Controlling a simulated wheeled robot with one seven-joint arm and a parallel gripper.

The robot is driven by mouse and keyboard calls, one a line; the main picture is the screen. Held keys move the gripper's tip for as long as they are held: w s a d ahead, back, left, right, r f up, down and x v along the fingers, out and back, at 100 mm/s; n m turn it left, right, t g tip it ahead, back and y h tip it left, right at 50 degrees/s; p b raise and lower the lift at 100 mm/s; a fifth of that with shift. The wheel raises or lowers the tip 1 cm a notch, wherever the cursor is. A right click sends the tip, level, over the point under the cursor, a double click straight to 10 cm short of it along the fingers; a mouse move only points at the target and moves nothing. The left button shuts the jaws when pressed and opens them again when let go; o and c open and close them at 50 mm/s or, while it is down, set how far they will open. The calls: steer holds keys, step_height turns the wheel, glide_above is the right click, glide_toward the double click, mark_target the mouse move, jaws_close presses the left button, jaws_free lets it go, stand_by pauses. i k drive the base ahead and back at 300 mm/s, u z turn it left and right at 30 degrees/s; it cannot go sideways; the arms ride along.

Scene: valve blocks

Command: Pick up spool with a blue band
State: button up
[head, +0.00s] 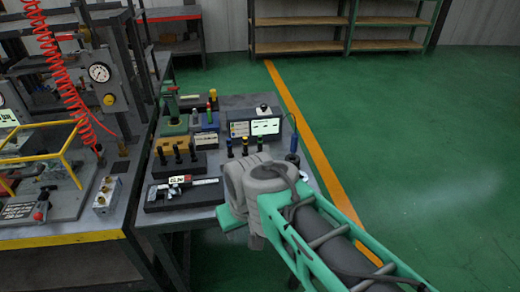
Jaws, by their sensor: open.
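Several small dark spools stand upright on the grey bench (211,244). One spool (245,146) near the display box seems to have a blue band, but it is too small to be sure. Another spool (229,148) stands just left of it and a third spool (260,143) just right. Three more dark spools (178,153) stand in a black block (180,168) at the left. My gripper (232,218) is over the bench's front edge, in front of and apart from the spools. It is open; my wrist hides most of it, and nothing shows held.
A caliper (185,185) lies on a black block in front. A screwdriver (293,150) stands at the right. A gauge press (100,73) and yellow frame fixture (60,150) fill the left bench.

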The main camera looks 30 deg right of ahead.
mark_target(229, 141)
steer(key=z, duration=1.1)
steer(key=i, duration=0.45)
steer(key=u, duration=2.6)
steer(key=i, duration=0.5)
steer(key=u, duration=0.05)
